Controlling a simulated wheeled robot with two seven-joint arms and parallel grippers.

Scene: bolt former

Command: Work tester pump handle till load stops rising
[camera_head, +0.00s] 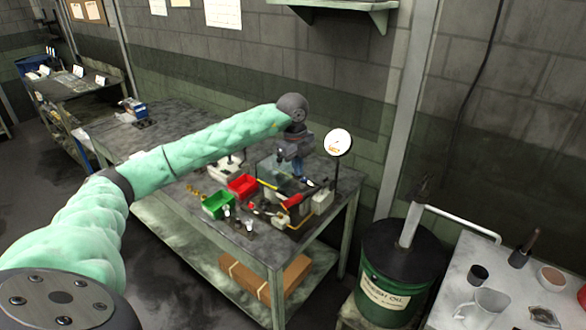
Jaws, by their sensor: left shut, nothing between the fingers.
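The tester stands at the right end of the workbench, with a round white dial (337,142) on a dark post. A red bar (292,201), which looks like the pump handle grip, lies low in front of the dial. My left gripper (302,180) reaches over the bench from the left and points down. It is shut and empty, just above and behind the red bar; I cannot tell if it touches. The needle reading is too small to make out. My right gripper is not in view.
A green bin (218,206) and a red bin (242,186) sit left of the tester on the workbench (180,123). A pale box (322,203) is at its right. A green oil drum (388,283) and a side table with a jug (483,308) stand at the right.

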